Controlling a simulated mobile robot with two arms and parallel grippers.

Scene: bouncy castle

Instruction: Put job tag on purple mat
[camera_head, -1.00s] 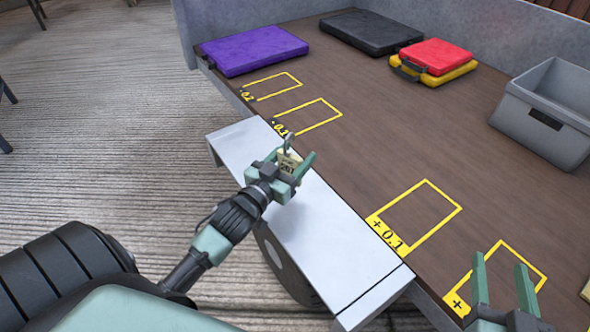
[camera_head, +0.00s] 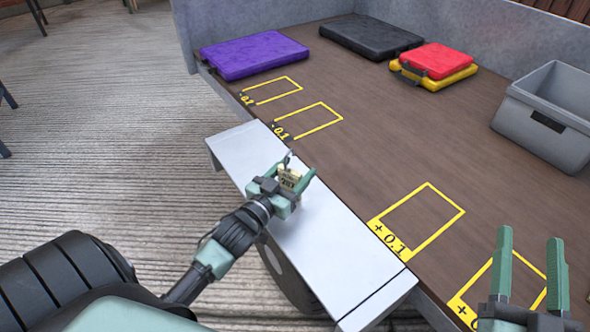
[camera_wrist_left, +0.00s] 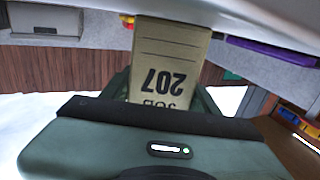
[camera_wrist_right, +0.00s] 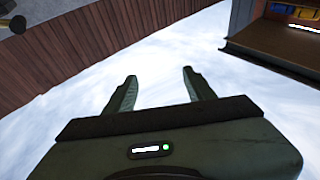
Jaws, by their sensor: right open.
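The job tag (camera_wrist_left: 168,65) is a tan card reading "JOB 207", upside down in the left wrist view. It also shows small in the head view (camera_head: 289,178). My left gripper (camera_head: 296,180) is shut on it and holds it above the white ledge. The purple mat (camera_head: 254,54) lies flat at the far left corner of the brown table, beyond the left gripper and apart from it. My right gripper (camera_head: 530,268) is open and empty over the near right of the table.
A black case (camera_head: 370,36), a red case (camera_head: 438,60) on a yellow one (camera_head: 455,78), and a grey bin (camera_head: 550,115) stand on the table (camera_head: 400,140). Yellow outlines mark its near edge. The white ledge (camera_head: 330,240) juts out in front. The table's middle is clear.

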